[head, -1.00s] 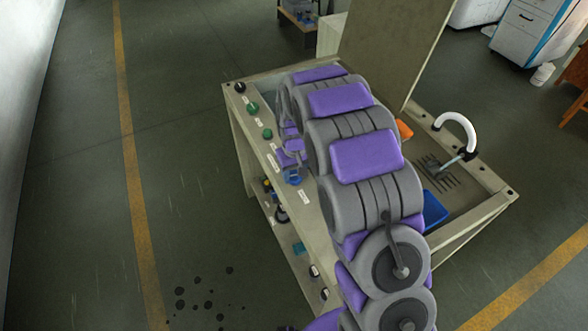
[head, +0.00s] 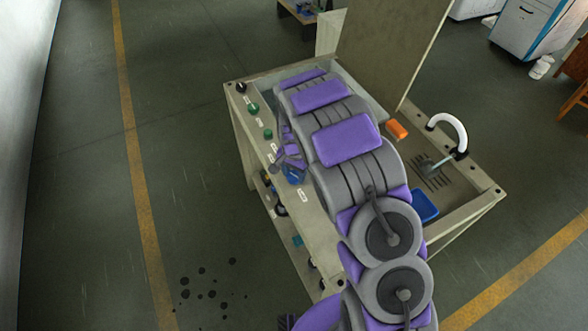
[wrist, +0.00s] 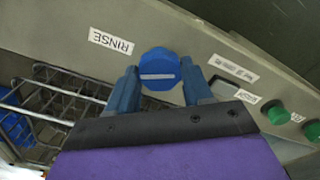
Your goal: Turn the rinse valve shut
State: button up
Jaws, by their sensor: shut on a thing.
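The rinse valve is a round blue knob (wrist: 158,70) with a white line across its face, on the panel beside a RINSE label (wrist: 111,41). The line runs nearly level across the wrist view. My gripper (wrist: 160,78) has one blue finger on each side of the knob and is shut on it. In the head view the blue knob (head: 293,174) shows at the front edge of the bench, with my gripper (head: 289,160) at it, partly hidden by my purple and grey arm.
Green knobs (wrist: 277,112) sit along the same panel. A wire rack (wrist: 50,98) is at the left of the wrist view.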

aim_at(292, 174)
jog(key=m+p, duration=0.1)
jog(key=m, duration=0.3)
jog(key=shift+m, duration=0.4)
dwell(0.4)
jog(key=o, duration=1)
jog(key=shift+a, duration=0.15)
jog(key=shift+o, duration=0.2)
jog(key=shift+r, duration=0.55)
notch_tip(292, 174, up, 16)
jog(key=p, duration=0.1)
jog(key=shift+p, duration=0.35)
jog(key=shift+a+r, duration=0.1)
